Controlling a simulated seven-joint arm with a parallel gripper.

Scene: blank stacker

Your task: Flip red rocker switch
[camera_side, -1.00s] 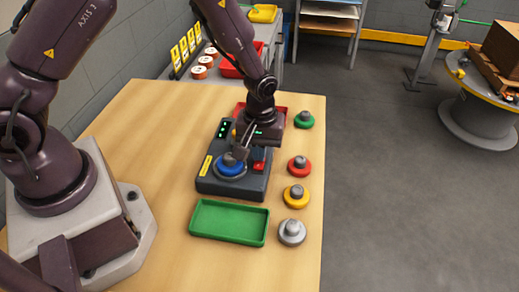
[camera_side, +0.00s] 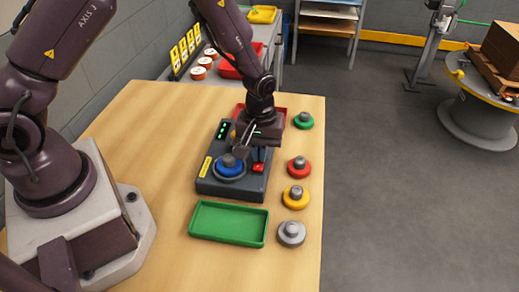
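A dark control box (camera_side: 236,189) sits on the wooden table, with a red rocker switch (camera_side: 258,168) on its right side. A blue disc with a grey knob (camera_side: 230,169) sits on the box's front left. My gripper (camera_side: 250,157) points down over the box, just behind the switch and the knob. Its two fingers look apart, with one near the knob and the other close above the switch. I cannot tell whether a finger touches the switch. The gripper hides part of the box's back.
Green lights (camera_side: 223,130) show at the box's back left. A green tray (camera_side: 229,223) lies in front. Green (camera_side: 304,120), red (camera_side: 299,167), yellow (camera_side: 296,197) and grey (camera_side: 291,233) knobbed discs line the right edge. A red tray (camera_side: 282,112) is behind my gripper.

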